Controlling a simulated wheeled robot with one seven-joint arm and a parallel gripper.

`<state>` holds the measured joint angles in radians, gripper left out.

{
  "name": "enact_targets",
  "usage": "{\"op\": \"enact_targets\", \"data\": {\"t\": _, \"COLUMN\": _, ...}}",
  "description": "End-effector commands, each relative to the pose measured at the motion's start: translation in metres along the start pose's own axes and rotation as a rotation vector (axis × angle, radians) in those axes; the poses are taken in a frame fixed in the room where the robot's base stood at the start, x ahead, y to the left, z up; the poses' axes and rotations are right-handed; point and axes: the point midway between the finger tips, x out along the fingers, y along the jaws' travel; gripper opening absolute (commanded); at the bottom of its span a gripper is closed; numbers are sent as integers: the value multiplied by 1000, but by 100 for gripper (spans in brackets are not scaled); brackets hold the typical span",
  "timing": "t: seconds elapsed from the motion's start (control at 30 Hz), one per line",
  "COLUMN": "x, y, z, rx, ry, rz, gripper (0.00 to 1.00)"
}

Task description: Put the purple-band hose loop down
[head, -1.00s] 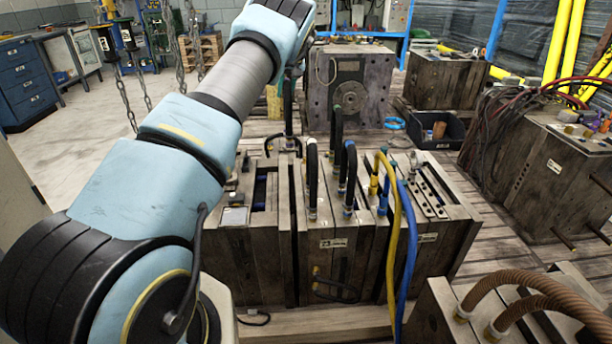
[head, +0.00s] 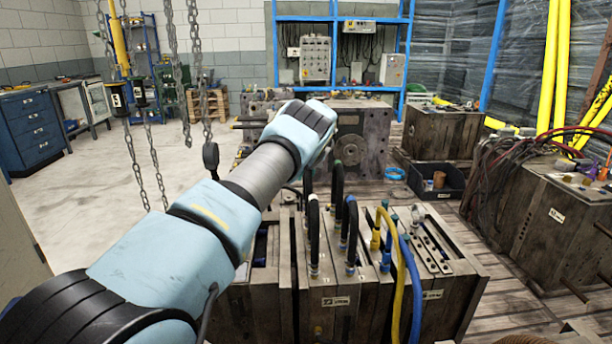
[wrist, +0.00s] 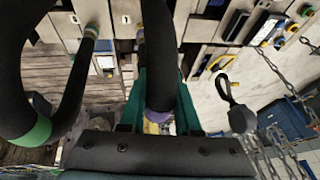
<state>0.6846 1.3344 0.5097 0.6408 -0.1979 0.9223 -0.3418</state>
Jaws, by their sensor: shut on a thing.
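The black hose loop with a purple band (wrist: 158,55) runs down the middle of the wrist view. My gripper (wrist: 162,95) has its green jaws closed around it, with the purple band between the jaws. In the head view my arm covers the gripper and the held loop. The loop's far end runs out of the wrist view at the top, so I cannot tell whether it touches anything. Below lies the steel mould (head: 325,322), with its plates and hose fittings.
Other black hose loops (head: 313,225) stand on the mould, with yellow (head: 392,280) and blue (head: 414,290) hoses to their right. A green-banded black hose (wrist: 75,100) is close by on the left in the wrist view. Chains (head: 172,45) hang at the left. A dark bin (head: 452,187) stands behind.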

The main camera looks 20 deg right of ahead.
Motion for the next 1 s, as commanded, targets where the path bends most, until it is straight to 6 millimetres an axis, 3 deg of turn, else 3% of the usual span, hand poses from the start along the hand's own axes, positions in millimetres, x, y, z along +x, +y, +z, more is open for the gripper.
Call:
{"op": "enact_targets", "data": {"t": 0.2, "x": 1, "y": 1, "z": 0, "rx": -1, "ry": 5, "rz": 1, "gripper": 0}}
{"op": "enact_targets", "data": {"t": 0.23, "x": 2, "y": 1, "z": 0, "rx": -1, "ry": 3, "rz": 1, "gripper": 33}}
{"op": "enact_targets", "data": {"t": 0.5, "x": 2, "y": 0, "z": 0, "rx": -1, "ry": 3, "rz": 1, "gripper": 62}}
{"op": "enact_targets", "data": {"t": 0.8, "x": -1, "y": 1, "z": 0, "rx": -1, "ry": 3, "rz": 1, "gripper": 62}}
{"op": "enact_targets", "data": {"t": 1.0, "x": -24, "y": 1, "z": 0, "rx": -2, "ry": 4, "rz": 2, "gripper": 62}}
